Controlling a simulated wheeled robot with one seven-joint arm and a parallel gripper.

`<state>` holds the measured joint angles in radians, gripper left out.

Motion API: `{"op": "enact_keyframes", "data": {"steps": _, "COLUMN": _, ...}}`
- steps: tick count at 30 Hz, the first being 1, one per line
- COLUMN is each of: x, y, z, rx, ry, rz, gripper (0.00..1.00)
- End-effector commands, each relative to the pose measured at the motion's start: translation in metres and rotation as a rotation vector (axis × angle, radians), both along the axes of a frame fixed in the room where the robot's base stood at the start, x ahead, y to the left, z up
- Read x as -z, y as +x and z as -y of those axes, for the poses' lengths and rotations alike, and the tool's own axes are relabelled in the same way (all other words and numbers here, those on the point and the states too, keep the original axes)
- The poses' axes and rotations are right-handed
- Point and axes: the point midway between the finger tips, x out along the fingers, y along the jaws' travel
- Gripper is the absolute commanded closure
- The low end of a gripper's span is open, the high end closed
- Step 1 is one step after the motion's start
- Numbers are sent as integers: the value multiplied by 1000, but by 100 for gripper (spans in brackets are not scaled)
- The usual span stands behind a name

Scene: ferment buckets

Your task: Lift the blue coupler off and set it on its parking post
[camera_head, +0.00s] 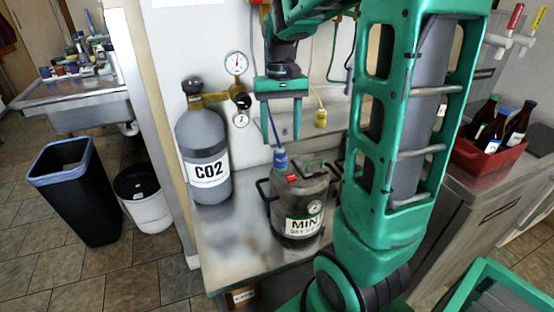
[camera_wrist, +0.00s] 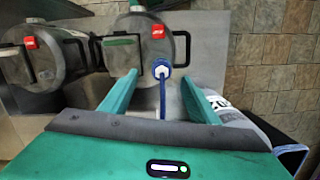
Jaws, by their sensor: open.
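The blue coupler (camera_head: 280,159) sits upright on top of the grey keg (camera_head: 286,213), at the keg's left rear, with a blue hose rising from it. In the wrist view the blue coupler (camera_wrist: 162,70) shows from above, its hose running toward my gripper. My gripper (camera_head: 284,138) is open and empty above the coupler. In the wrist view the fingertips of my gripper (camera_wrist: 158,79) lie to either side of the coupler, with gaps on both sides. I cannot make out the blue coupler's parking post.
A second keg (camera_wrist: 40,62) stands beside the first, mostly hidden by my arm in the head view. A CO2 cylinder (camera_head: 203,150) stands left on the steel bench (camera_head: 228,246). A yellow coupler (camera_head: 320,117) and gauges (camera_head: 236,63) are at the back. A red bottle crate (camera_head: 487,158) is right.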

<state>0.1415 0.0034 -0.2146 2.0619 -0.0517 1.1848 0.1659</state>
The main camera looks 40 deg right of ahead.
Motion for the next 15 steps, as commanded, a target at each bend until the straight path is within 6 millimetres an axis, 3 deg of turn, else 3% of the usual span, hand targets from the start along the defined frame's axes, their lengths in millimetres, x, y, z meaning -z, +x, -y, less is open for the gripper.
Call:
{"op": "enact_keyframes", "data": {"steps": 8, "x": 20, "y": -3, "z": -2, "rx": 0, "ry": 1, "rz": -2, "gripper": 44}}
{"op": "enact_keyframes", "data": {"steps": 15, "x": 52, "y": -5, "z": -7, "rx": 0, "ry": 1, "rz": -2, "gripper": 44}}
